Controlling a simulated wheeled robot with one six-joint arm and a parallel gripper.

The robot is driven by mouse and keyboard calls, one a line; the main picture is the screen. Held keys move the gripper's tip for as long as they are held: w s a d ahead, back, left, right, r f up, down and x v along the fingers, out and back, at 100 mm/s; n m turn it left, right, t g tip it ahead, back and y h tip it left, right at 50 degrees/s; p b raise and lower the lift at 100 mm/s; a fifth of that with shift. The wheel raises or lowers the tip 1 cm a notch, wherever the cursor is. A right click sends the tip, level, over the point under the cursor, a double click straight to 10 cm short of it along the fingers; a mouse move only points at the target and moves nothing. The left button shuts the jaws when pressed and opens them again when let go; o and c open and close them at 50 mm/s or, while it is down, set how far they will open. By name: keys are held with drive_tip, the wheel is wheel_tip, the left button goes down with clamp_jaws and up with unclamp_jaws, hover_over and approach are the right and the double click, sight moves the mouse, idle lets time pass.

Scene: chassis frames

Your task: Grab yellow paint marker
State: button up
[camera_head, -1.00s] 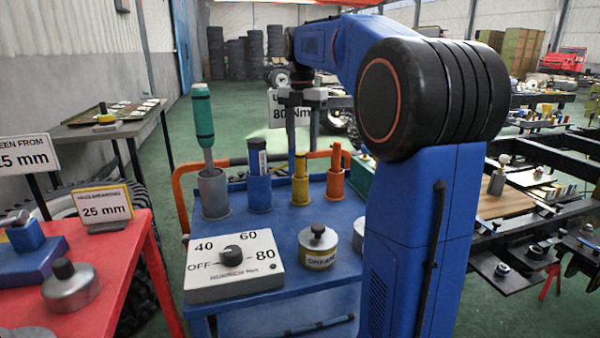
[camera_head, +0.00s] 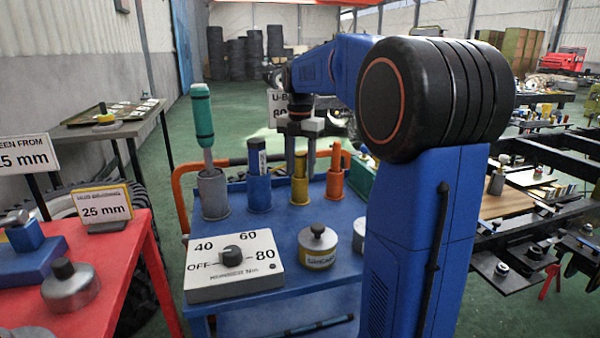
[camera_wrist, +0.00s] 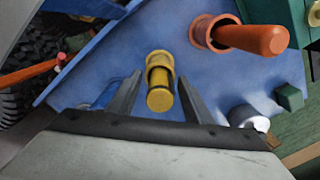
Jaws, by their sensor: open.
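The yellow paint marker (camera_head: 300,166) stands upright in a yellow cup holder (camera_head: 300,191) on the blue cart top. In the wrist view the yellow marker (camera_wrist: 160,99) shows end-on, in its yellow holder (camera_wrist: 160,62), between my two fingers. My gripper (camera_head: 302,158) is above and around the marker's top end in the head view, and in the wrist view my gripper (camera_wrist: 158,100) is open, with a visible gap on each side of the marker.
An orange marker (camera_head: 336,158) in an orange holder stands right of the yellow one. A blue holder (camera_head: 258,192) with a dark marker and a grey holder with a teal-handled tool (camera_head: 203,120) stand left. A dial box (camera_head: 234,265) and grease tin (camera_head: 318,247) sit in front.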

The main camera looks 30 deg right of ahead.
drive_tip(key=c, duration=1.2)
drive_tip(key=shift+o, duration=0.2)
